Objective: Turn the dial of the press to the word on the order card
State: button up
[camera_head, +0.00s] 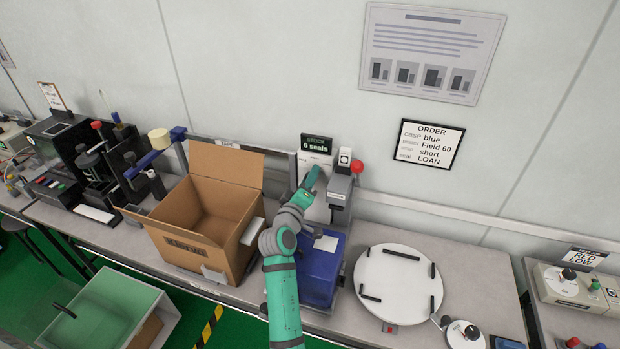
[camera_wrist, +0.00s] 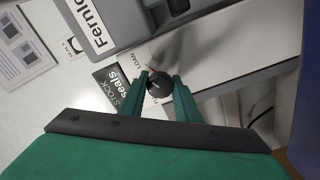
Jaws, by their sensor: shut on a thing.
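The order card (camera_head: 429,144) hangs on the wall, framed in black, and reads "ORDER, case blue, Field 60, short, LOAN". The grey press (camera_head: 340,192) with a red ball on its lever stands at the back of the bench; its "Fernlo..." label shows in the wrist view (camera_wrist: 96,25). My gripper (camera_head: 312,178) reaches its left side. In the wrist view my gripper (camera_wrist: 160,84) is shut on a round black dial knob (camera_wrist: 161,82). The word "LOAN" shows just above and left of the knob. The fingers hide other words, and I cannot tell the pointer's exact setting.
A "STOCK 6 seals" sign (camera_head: 317,143) stands close behind my gripper. An open cardboard box (camera_head: 196,245) is to the left, a blue case (camera_head: 324,270) below the press. A white turntable (camera_head: 398,283) with black bars is at right.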

aim_at(314, 160)
jog(key=o, duration=1)
jog(key=shift+r, duration=0.1)
jog(key=shift+r, duration=0.25)
notch_tip(314, 160, up, 3)
jog(key=shift+f, duration=0.2)
jog(key=s+r, duration=0.3)
jog(key=s, duration=0.1)
jog(key=s+r, duration=0.3)
jog(key=s, duration=0.2)
jog(key=s+r, duration=0.3)
jog(key=s, duration=0.2)
jog(key=shift+r, duration=0.35)
